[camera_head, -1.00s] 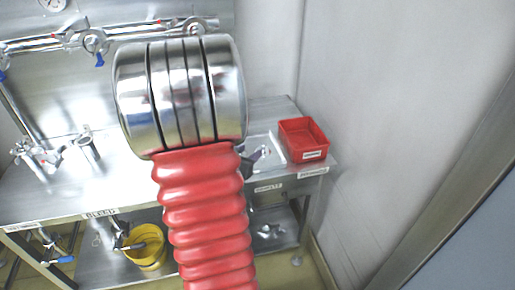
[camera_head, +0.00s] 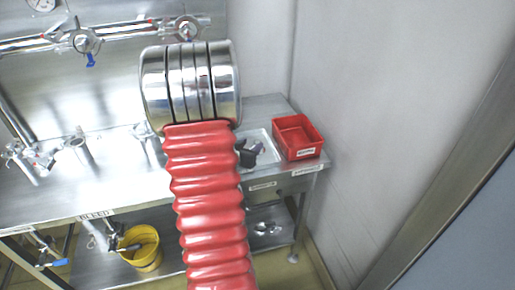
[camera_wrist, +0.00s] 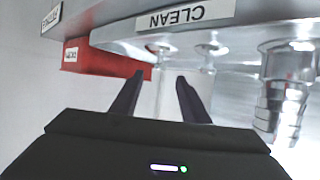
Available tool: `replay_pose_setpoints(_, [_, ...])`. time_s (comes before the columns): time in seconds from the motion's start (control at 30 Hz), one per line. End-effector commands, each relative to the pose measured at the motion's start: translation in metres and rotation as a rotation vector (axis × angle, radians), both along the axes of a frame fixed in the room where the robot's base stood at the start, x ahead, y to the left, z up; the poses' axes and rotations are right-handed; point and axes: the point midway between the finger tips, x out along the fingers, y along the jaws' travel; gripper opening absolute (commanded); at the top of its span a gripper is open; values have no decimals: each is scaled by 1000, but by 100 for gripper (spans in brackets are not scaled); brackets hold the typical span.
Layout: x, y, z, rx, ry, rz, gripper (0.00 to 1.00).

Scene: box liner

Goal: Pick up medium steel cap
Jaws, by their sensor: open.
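My gripper (camera_wrist: 160,88) shows in the wrist view with its two dark fingers apart and nothing visible between them. Beyond the fingertips are small shiny steel pieces (camera_wrist: 209,49) along a steel surface. A larger stepped steel fitting (camera_wrist: 284,85) is to the right of the fingers. I cannot tell which piece is the medium steel cap. In the head view, small dark and shiny items (camera_head: 257,147) lie in a shallow steel tray (camera_head: 268,158), partly hidden by my arm. Steel pieces (camera_head: 268,228) also lie on the lower shelf.
A red bin (camera_head: 297,137) stands on the bench at right; it also shows in the wrist view (camera_wrist: 105,60). A yellow bucket (camera_head: 143,249) stands on the lower shelf. Pipes and valves (camera_head: 85,40) line the back wall. A plain wall (camera_head: 370,110) bounds the right.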

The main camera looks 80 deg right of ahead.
Motion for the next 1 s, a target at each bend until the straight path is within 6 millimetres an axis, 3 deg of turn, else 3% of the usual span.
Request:
replay_pose_setpoints(0.13, [-2, -11, -5, 0, 0, -1, 42])
replay_pose_setpoints(0.6, [-3, -16, -8, 1, 0, -1, 42])
replay_pose_setpoints(1.0, [-11, -54, -28, 2, 0, -2, 42])
